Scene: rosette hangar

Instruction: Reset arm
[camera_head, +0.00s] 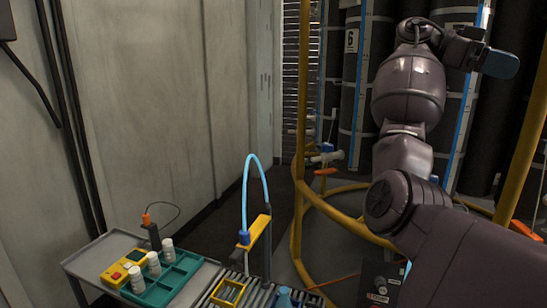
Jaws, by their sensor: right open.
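My right arm comes in from the lower right and is raised. Its gripper (500,62) is high at the upper right, in front of the dark cylinders, and turned to the right. The gripper is open, with a blue finger showing and nothing seen between the fingers. It is apart from the things on the surfaces below. My left gripper is not in view.
A grey cart (85,262) at lower left bears a teal tray (178,280) with white bottles and a yellow device (123,270). A roller conveyor (265,292) and a blue hose (250,180) stand beside it.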

